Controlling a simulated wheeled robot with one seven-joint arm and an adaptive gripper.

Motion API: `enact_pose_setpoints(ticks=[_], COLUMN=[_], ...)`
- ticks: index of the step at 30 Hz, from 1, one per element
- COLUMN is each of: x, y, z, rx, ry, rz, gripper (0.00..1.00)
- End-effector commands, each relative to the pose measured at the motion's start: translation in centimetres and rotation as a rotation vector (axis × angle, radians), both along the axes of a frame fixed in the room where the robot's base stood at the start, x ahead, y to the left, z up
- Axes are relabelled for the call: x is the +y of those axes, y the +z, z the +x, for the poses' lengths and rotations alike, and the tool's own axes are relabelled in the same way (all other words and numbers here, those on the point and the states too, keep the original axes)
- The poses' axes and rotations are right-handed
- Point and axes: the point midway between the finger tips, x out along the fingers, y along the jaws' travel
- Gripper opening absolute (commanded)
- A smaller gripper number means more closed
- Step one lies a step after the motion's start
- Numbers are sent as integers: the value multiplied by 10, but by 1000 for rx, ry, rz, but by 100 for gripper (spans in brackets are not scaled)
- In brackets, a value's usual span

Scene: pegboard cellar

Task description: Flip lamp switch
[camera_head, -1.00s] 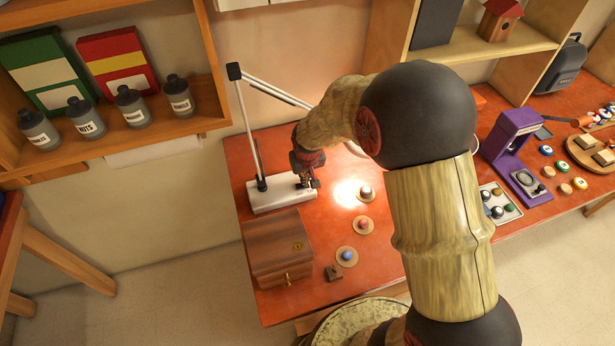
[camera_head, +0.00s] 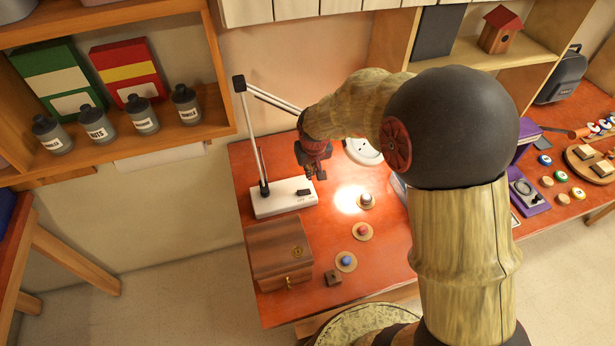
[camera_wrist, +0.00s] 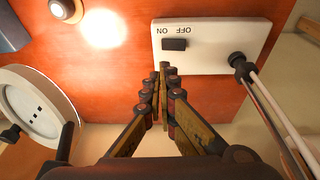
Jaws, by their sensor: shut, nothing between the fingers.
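The desk lamp has a white base (camera_head: 284,197) with a jointed arm (camera_head: 262,135) rising from its left end. A small dark switch (camera_head: 304,192) sits near the right end of the base. In the wrist view the switch (camera_wrist: 174,44) lies below the printed ON and OFF, nearer ON than its other side can be judged. The lamp is lit and throws a bright spot on the red table. My gripper (camera_head: 317,176) is shut and empty, above and behind the switch. In the wrist view its fingertips (camera_wrist: 164,68) are just short of the switch, with a gap in the picture.
A brown wooden box (camera_head: 280,250) stands in front of the lamp base. Several coloured knobs on round discs, one with a blue top (camera_head: 346,261), are to the right. A white round lamp head (camera_wrist: 30,105) shows left in the wrist view.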

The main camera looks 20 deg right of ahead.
Motion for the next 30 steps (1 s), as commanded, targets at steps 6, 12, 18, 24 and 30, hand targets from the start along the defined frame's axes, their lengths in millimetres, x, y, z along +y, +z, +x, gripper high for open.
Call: enact_pose_setpoints(ticks=[6,12,18,24,30], x=[-9,-13,-13,-13,-13], y=[38,55,57,57,57], z=[-12,-17,-18,-18,-18], rx=[-1,0,1,0,1], ry=[0,0,1,1,2], rz=[0,0,1,0,-1], gripper=[0,0,0,0,0])
